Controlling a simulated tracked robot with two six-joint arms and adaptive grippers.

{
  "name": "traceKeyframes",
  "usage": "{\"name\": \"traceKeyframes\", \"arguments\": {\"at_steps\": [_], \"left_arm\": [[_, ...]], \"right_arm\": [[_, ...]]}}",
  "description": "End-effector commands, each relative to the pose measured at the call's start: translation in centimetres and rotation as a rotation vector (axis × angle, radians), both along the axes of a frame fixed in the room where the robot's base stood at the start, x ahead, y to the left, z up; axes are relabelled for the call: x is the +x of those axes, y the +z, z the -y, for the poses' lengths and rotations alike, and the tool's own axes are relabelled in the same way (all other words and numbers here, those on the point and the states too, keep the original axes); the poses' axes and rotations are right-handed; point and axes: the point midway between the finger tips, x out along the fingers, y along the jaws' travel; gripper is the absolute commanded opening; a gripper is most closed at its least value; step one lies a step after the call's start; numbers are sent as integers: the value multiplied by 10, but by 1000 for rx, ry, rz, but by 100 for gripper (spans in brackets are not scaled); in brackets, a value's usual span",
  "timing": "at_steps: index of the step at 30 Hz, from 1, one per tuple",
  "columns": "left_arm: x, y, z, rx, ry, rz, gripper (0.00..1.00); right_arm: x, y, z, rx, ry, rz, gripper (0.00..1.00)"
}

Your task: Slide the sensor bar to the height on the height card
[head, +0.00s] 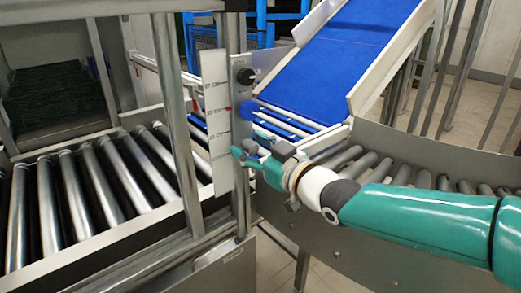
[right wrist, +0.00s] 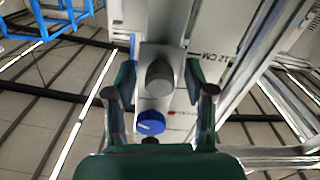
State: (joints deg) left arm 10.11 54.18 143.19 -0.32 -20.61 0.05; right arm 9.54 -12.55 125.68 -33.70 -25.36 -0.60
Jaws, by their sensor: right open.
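A white card strip (head: 217,125) with printed height marks and a small red mark stands along the metal post left of my right gripper; "12 CM" is readable on the card (right wrist: 222,62) in the right wrist view. A grey bracket (right wrist: 175,98), apparently part of the sensor bar, carries a dark round knob (head: 245,76) and a blue knob (head: 249,109). My right gripper (head: 256,148) is open, just below the blue knob in the head view. In the right wrist view its fingers (right wrist: 158,92) lie either side of the bracket, with dark knob and blue knob (right wrist: 150,122) between them; contact is unclear.
A roller conveyor (head: 85,195) fills the left, and a curved roller lane (head: 400,175) runs behind my right arm. A blue sloping belt (head: 345,60) with pale side rails rises behind. Metal posts (head: 170,100) of the frame stand close left of the gripper.

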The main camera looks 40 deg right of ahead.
Motion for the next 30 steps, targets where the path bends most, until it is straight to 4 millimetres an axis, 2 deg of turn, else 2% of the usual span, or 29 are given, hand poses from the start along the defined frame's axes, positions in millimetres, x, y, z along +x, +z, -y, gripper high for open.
{"name": "traceKeyframes", "arguments": {"at_steps": [5, 18, 24, 30], "left_arm": [[0, 0, 0, 0, 0, 0, 40], [0, 0, 0, 0, 0, 0, 40], [0, 0, 0, 0, 0, 0, 40], [0, 0, 0, 0, 0, 0, 40]], "right_arm": [[-14, 1, 2, -1, -2, 1, 54], [-95, -1, 9, -3, -6, 1, 54], [-113, -1, 10, -2, -3, 1, 54], [-118, -2, 9, 1, 0, -2, 54]]}}
